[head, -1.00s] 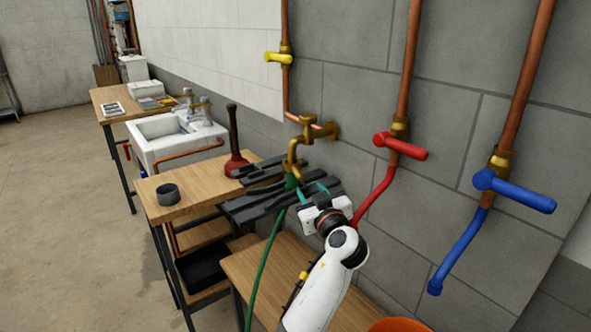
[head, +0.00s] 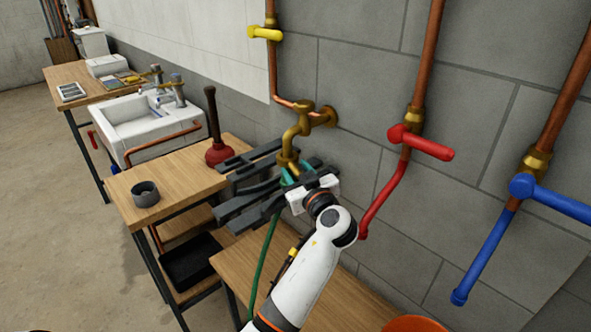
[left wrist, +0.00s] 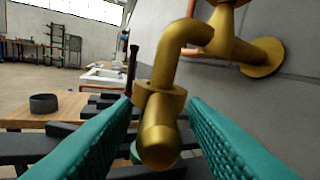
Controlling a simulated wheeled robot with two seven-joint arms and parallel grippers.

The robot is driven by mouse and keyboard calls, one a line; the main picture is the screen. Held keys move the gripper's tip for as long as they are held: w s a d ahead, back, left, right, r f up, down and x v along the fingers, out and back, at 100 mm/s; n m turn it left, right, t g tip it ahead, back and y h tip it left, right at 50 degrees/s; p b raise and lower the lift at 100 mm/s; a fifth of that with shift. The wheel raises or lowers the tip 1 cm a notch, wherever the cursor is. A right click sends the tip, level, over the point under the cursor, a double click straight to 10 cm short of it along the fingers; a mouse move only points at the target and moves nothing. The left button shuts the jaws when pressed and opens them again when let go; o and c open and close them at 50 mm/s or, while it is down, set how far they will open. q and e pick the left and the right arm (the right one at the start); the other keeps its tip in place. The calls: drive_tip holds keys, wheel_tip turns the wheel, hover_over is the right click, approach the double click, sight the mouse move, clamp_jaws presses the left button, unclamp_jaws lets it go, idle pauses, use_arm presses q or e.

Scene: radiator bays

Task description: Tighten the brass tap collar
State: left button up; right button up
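The brass tap (head: 298,128) stands out from the grey block wall, its spout bent downward. In the left wrist view, the tap's collar (left wrist: 160,92) is a brass ring at the spout's lower end. A rounded brass stub (left wrist: 158,145) points from it toward the camera. My left gripper (head: 300,171) is at the tap's lower end; its teal fingers are apart, one on each side of the stub. Gaps show between the fingers and the brass, so I see no grip. The collar is partly hidden in the head view. My right gripper is out of view.
Red (head: 425,145) and blue (head: 550,198) valve handles stick out at right. A bench (head: 170,178) holds a plunger (head: 217,152) and a grey cup (head: 145,194).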

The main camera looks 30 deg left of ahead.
use_arm(q)
clamp_jaws()
